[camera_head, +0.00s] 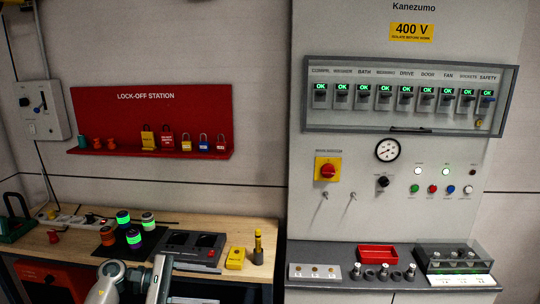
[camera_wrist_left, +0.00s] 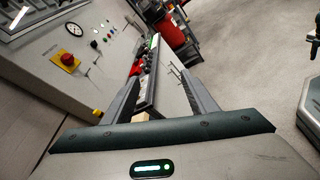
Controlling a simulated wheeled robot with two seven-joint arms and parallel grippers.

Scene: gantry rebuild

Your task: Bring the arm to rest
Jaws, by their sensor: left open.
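My left arm (camera_head: 112,280) shows at the bottom of the head view, in front of the wooden bench. Its fingertips cannot be made out there. In the left wrist view my left gripper (camera_wrist_left: 160,78) has its two dark fingers spread apart. The grey shelf below the control panel shows between and beyond the fingers. I see nothing clearly held, and cannot tell how far the shelf is from the fingertips. My right gripper is in neither view.
The wooden bench (camera_head: 32,246) carries several coloured cylinders, a dark grey tray unit (camera_head: 180,250) and a yellow block (camera_head: 235,258). The grey control panel (camera_head: 460,25) stands right, above a shelf with a red bin (camera_head: 377,254). Open floor (camera_wrist_left: 245,75) lies right in the wrist view.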

